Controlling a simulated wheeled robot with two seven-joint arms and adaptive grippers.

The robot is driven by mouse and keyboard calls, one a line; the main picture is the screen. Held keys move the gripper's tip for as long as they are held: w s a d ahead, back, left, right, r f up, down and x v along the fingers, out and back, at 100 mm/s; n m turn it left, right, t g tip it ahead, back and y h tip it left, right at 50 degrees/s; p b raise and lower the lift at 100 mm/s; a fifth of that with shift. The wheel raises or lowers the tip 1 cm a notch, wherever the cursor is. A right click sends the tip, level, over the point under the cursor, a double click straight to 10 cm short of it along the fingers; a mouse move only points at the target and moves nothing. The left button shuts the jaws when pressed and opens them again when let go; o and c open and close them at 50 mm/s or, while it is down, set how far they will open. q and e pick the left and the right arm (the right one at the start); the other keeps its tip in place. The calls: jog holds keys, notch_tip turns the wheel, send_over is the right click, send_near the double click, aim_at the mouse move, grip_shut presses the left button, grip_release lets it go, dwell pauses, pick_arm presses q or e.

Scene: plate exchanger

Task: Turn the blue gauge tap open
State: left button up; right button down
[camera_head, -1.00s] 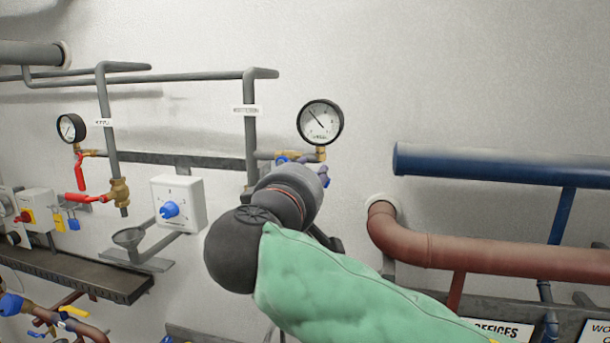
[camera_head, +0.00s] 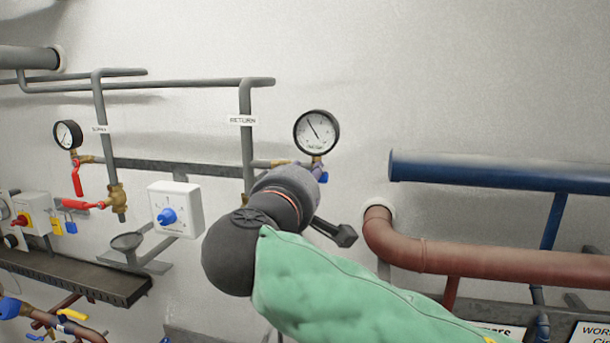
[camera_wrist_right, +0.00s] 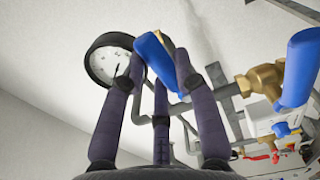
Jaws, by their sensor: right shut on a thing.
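The pressure gauge (camera_head: 316,131) sits on a brass fitting at the end of the return pipe. Part of the blue gauge tap (camera_head: 323,177) shows just below it. My right gripper (camera_wrist_right: 161,64) is shut on the blue tap handle (camera_wrist_right: 153,56), whose long lever lies tilted between the fingers in the right wrist view. The gauge dial (camera_wrist_right: 113,62) is close behind one finger there. In the head view, my right wrist and forearm hide most of the fingers and the tap body. My left gripper is not in view.
Another gauge (camera_head: 67,134) with red levers (camera_head: 77,180) is at the left. A white control box (camera_head: 176,208) with a blue knob is left of my wrist. The blue pipe (camera_head: 490,173) and the red-brown pipe (camera_head: 500,261) run right. The upper wall is clear.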

jog(key=c, duration=1.2)
grip_release()
jog(key=v, duration=1.2)
